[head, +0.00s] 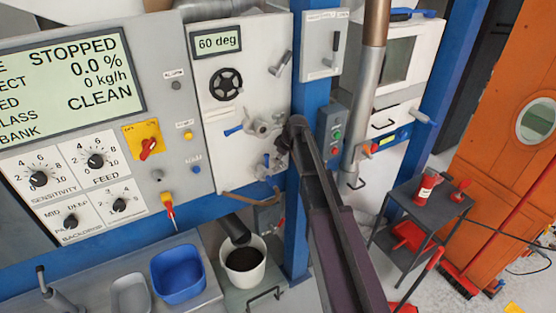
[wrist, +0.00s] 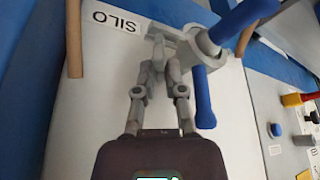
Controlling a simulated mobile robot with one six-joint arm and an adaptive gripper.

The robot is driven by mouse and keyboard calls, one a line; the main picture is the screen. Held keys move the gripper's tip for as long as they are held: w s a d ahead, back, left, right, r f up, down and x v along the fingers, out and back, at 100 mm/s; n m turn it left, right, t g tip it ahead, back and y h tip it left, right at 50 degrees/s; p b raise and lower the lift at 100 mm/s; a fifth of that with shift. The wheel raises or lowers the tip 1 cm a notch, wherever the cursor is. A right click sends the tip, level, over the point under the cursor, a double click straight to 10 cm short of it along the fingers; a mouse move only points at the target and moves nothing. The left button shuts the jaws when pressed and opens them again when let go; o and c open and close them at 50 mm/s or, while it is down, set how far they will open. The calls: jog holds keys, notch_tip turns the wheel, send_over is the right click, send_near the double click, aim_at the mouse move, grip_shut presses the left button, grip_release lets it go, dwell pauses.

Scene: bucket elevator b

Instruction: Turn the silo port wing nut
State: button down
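In the wrist view, my gripper (wrist: 160,64) points at the white panel, and its two grey fingers close in towards each other. A small grey piece that looks like the silo port wing nut (wrist: 157,42) stands at the fingertips, just beside the SILO label (wrist: 115,21). The fingers appear shut on it, though grey on grey makes the contact hard to see. A grey fitting with blue handles (wrist: 203,98) is close to the right of the fingers. In the head view, my dark arm covers part of the port area, and the nut cannot be singled out there.
A blue-handled lever (head: 234,130) and a black handwheel (head: 225,84) are on the same panel. A blue post (head: 306,160) stands right of it. A white bucket (head: 243,264) with dark contents and a blue bin (head: 179,273) sit below. A grey cart (head: 415,207) stands at the right.

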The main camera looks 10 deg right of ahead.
jog(key=shift+n, duration=0.3)
jog(key=shift+n+g+y, duration=0.4)
jog(key=shift+n+g, duration=0.1)
jog(key=shift+n, duration=0.8)
jog(key=c, duration=0.8)
grip_release()
jog(key=shift+o, duration=0.2)
jog(key=shift+m, duration=0.4)
